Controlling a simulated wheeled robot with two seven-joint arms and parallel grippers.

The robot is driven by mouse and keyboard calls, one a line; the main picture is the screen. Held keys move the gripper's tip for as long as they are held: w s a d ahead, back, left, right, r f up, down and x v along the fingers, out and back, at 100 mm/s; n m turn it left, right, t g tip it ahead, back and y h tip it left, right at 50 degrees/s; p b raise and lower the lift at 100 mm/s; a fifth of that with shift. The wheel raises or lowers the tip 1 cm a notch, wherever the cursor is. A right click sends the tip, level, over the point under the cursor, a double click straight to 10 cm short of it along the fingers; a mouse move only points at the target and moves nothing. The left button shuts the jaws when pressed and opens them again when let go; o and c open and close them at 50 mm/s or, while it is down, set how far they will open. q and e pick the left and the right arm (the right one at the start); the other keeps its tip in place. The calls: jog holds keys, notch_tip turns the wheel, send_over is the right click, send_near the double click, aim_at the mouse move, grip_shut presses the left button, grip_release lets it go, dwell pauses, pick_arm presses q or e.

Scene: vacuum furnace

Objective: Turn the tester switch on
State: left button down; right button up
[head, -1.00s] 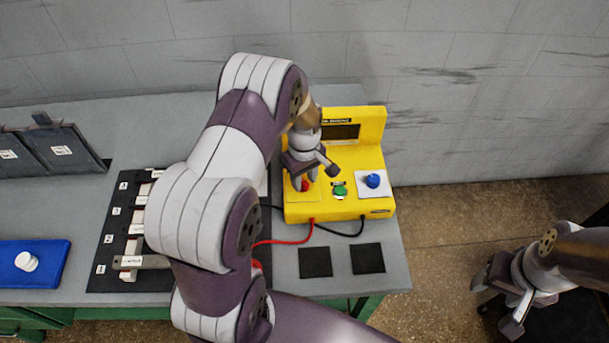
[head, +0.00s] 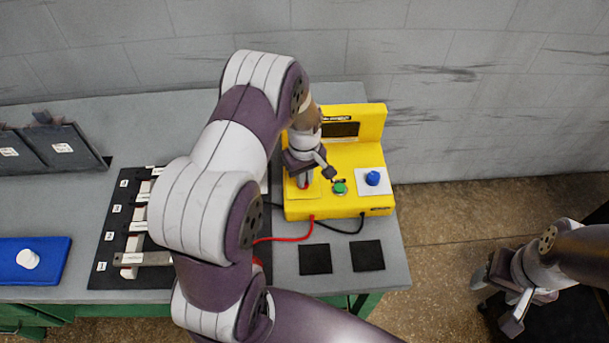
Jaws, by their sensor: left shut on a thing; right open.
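The yellow tester (head: 350,205) stands at the right end of the grey table, with a dark display on its raised back. A red switch (head: 304,183) sits on the left of its front panel, mostly hidden by my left gripper. My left gripper (head: 304,180) points down over it and is shut on it. A green button (head: 340,187) is in the middle and a blue knob (head: 373,178) on a white plate is on the right. My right gripper (head: 496,297) is open and empty, off the table at the lower right.
Red and black leads run from the tester's front. Two black square pads (head: 316,260) lie before it. A black mat (head: 108,277) with labelled metal bars, a blue tray (head: 60,258) with a white round piece, and dark panels (head: 70,148) are left. My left arm covers the middle.

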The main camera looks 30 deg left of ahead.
pick_arm(q)
jog(key=m, duration=0.6)
jog(key=shift+a, duration=0.15)
jog(key=m, duration=0.4)
jog(key=shift+r, duration=0.1)
jog(key=shift+a+m, duration=0.1)
jog(key=shift+m, duration=0.4)
jog(key=c, duration=1.2)
grip_release()
notch_tip(320, 180, up, 13)
jog(key=shift+f+b, duration=0.2)
jog(key=shift+b, duration=0.7)
